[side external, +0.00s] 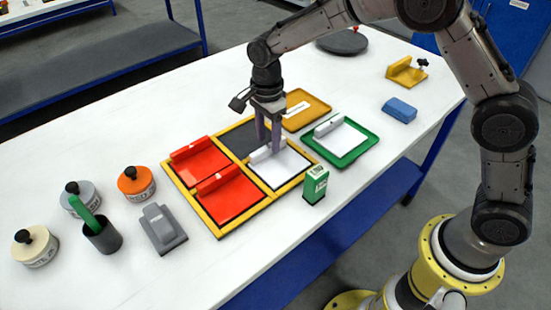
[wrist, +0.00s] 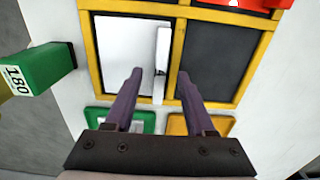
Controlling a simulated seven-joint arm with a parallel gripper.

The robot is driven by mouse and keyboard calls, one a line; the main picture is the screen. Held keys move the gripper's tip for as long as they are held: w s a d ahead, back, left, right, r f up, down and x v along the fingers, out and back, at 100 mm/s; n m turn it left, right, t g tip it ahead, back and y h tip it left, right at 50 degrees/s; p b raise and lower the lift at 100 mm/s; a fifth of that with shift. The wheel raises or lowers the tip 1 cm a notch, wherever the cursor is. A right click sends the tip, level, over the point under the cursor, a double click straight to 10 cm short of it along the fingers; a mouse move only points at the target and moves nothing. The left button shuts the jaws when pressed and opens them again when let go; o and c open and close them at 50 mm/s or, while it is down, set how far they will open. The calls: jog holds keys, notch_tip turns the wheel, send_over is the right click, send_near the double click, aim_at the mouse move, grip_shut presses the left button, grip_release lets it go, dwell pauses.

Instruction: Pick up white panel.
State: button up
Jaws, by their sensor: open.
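A white panel (side external: 283,170) with a raised white grip bar along one edge lies in the front right compartment of a yellow frame. It also shows in the wrist view (wrist: 124,55), with its bar (wrist: 161,50) beside the compartment divider. My gripper (side external: 268,143) points down over the bar. In the wrist view my gripper (wrist: 159,74) is open, with one fingertip on each side of the bar's near end. I see no finger pressed on the bar, and the exact height is hard to tell. A second white panel (side external: 343,139) lies on a green tray (side external: 371,149).
Two red panels (side external: 231,195) fill the frame's left compartments. The dark compartment (side external: 246,137) is empty. A green-and-white box (side external: 315,186) stands close to the frame's right corner, and a yellow tray (side external: 318,108) lies behind it. Tins and a grey block (side external: 163,229) stand left.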

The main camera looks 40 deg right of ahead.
jog(key=shift+f, duration=0.75)
jog(key=shift+c, duration=0.3)
grip_shut()
dwell(0.5)
